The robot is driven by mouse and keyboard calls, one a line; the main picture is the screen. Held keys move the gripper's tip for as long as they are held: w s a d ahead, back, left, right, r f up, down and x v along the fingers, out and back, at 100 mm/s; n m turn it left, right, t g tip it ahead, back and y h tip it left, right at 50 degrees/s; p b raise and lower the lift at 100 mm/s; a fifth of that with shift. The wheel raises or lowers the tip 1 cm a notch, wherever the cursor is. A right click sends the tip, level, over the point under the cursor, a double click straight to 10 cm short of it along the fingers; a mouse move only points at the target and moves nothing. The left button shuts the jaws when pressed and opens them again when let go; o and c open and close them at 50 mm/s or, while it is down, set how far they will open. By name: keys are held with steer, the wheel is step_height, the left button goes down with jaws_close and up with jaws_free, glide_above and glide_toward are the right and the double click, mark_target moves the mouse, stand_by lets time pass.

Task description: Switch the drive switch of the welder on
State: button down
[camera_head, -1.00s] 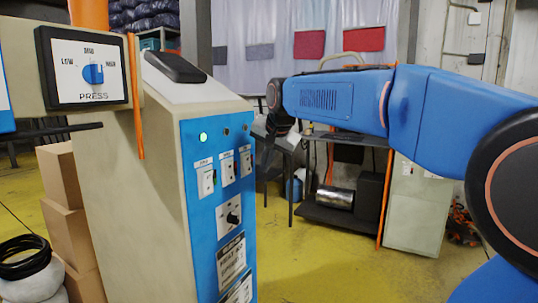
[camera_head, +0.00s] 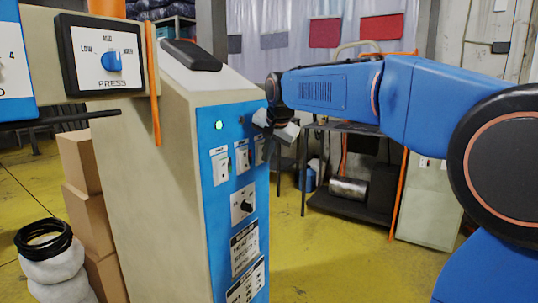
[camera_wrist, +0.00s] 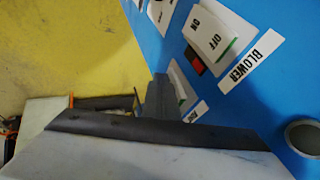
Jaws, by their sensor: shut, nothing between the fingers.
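The welder is a cream cabinet (camera_head: 150,190) with a blue control panel (camera_head: 222,265). Near the panel's top are a lit green lamp (camera_head: 219,125) and a row of white switches: a left one (camera_head: 220,166), a middle one (camera_head: 242,158) and a right one (camera_head: 260,150). Their labels are too small to read there. In the wrist view a switch labelled BLOWER (camera_wrist: 212,38) shows ON and OFF. Beside it, another switch (camera_wrist: 182,88) is partly hidden behind my gripper (camera_wrist: 157,97); its label is unreadable. My gripper (camera_head: 268,120) is shut and empty at the panel's right edge; contact is unclear.
A black rotary knob (camera_head: 247,207) sits below the switches. A press dial box (camera_head: 104,58) is at the left, with cardboard boxes (camera_head: 88,210) beneath it. A dark metal rack (camera_head: 350,205) stands behind my arm. Yellow floor (camera_head: 325,262) is open right of the cabinet.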

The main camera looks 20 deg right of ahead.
steer(key=shift+r, duration=0.25)
steer(key=shift+r, duration=0.65)
steer(key=v, duration=1.7)
steer(key=shift+s, duration=0.15)
step_height(320, 180, down, 7)
steer(key=d, duration=0.2)
steer(key=shift+w+d, duration=0.4)
steer(key=shift+w, duration=0.05)
steer(key=shift+r, duration=0.1)
